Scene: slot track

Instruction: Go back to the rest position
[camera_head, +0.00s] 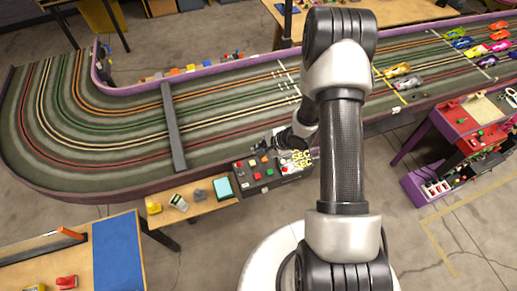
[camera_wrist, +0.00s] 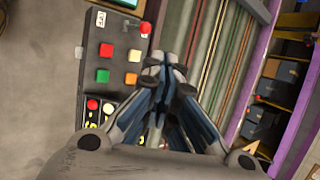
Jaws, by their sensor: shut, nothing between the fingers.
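My gripper (camera_wrist: 165,75) is shut and empty, its dark fingertips close together in the wrist view. In the head view my gripper (camera_head: 287,140) is a small dark shape partly hidden behind my arm. It is over the near edge of the slot track (camera_head: 215,120), just beyond the control panel (camera_head: 262,183). In the wrist view the control panel (camera_wrist: 94,42) lies left of the fingers, with red, orange, green and white buttons. I cannot tell how high the fingers are above the panel or the track.
Several toy cars (camera_head: 404,70) stand on the right part of the track. A red and purple console (camera_head: 465,145) stands at the right. A small shelf (camera_head: 195,213) holds a yellow item and a teal box (camera_head: 222,187). A workbench (camera_head: 117,245) is at the lower left. Floor between them is bare.

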